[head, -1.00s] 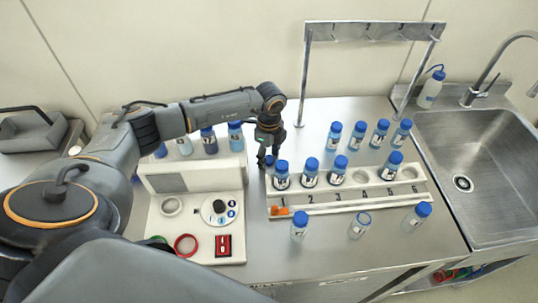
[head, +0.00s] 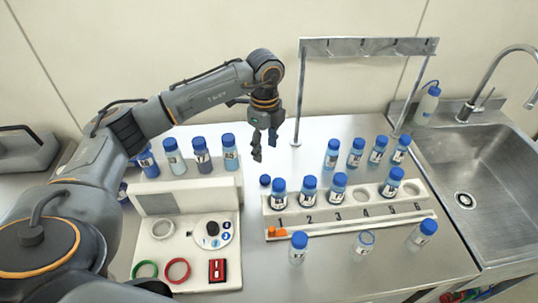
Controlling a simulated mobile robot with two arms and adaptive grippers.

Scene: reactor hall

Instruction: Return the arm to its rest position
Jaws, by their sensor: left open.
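My left arm (head: 210,92) comes in from the left and reaches over the white device. Its left gripper (head: 265,150) points down in the air above the bench, just right of the back row of bottles on the device. Its fingers are apart with nothing between them. A small blue cap (head: 265,181) lies below it on the bench, left of the numbered rack (head: 350,226). My right gripper is not in view.
The rack holds several blue-capped bottles (head: 310,189); more stand behind it and in front of it. The white device (head: 186,250) has a dial (head: 212,232). A metal frame (head: 368,47) stands behind; a sink (head: 470,160) is at right.

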